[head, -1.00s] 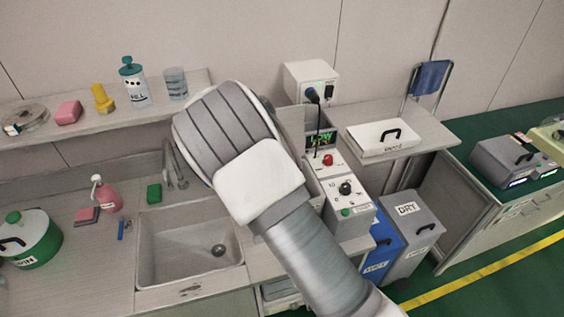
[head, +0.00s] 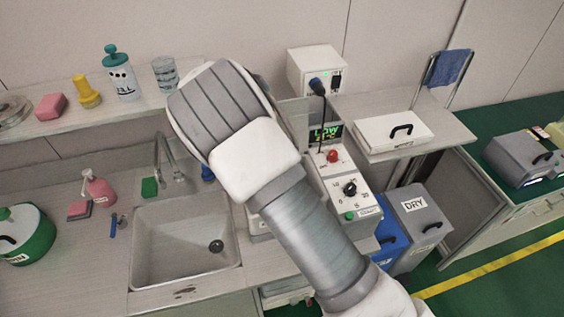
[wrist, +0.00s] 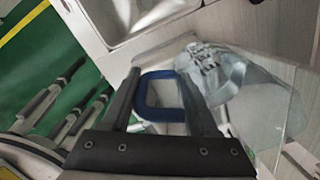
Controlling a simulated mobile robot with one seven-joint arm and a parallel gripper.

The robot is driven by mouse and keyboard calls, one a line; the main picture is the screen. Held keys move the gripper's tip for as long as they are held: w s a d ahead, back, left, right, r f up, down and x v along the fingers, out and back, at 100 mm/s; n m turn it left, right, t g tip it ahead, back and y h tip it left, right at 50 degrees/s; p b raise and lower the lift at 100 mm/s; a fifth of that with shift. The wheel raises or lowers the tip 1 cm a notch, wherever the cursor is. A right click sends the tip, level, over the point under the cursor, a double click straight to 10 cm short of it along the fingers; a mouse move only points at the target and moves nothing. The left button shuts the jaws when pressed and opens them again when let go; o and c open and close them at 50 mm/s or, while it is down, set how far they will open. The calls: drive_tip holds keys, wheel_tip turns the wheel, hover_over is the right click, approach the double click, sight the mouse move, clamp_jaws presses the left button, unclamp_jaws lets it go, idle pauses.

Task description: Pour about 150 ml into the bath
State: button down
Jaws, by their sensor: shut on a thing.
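My gripper (wrist: 160,92) is shut on the blue handle (wrist: 148,112) of a clear jug in the wrist view. The jug's see-through body (wrist: 262,118) is to the right of the fingers, with dark printed marks on it. I cannot tell its liquid level or its tilt. In the head view my arm hides the gripper and most or all of the jug. The bath unit (head: 338,172) is just right of my arm, with a knob, a red button, a green button and a display reading LOW (head: 325,133). Its basin is largely hidden behind my arm.
A sink (head: 185,250) with a tap (head: 168,165) lies left of my arm. A shelf (head: 60,128) holds bottles and a clear beaker (head: 165,73). A white box (head: 315,70) stands behind the bath. Blue and grey bins (head: 415,225) stand to the right.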

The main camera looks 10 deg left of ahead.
idle(0.5)
drive_tip(key=d+f+y+b, duration=0.1)
drive_tip(key=f+y+b, duration=0.1)
drive_tip(key=d+f+y+b, duration=0.1)
drive_tip(key=f+y+b, duration=0.1)
drive_tip(key=y, duration=0.1)
drive_tip(key=d+f+y+b, duration=0.1)
drive_tip(key=y+b, duration=0.2)
drive_tip(key=shift+d+f, duration=0.35)
drive_tip(key=shift+f, duration=0.05)
drive_tip(key=y+b, duration=0.1)
drive_tip(key=b, duration=0.2)
drive_tip(key=shift+r+y+b, duration=0.55)
drive_tip(key=shift+r+y, duration=0.05)
drive_tip(key=shift+r, duration=0.35)
drive_tip(key=shift+a+r+y+b, duration=0.1)
drive_tip(key=shift+r+y+b, duration=0.65)
drive_tip(key=shift+b, duration=0.6)
drive_tip(key=shift+r+y+b, duration=0.35)
drive_tip(key=shift+y+b, duration=0.4)
drive_tip(key=shift+b, duration=0.65)
drive_tip(key=shift+r, duration=0.25)
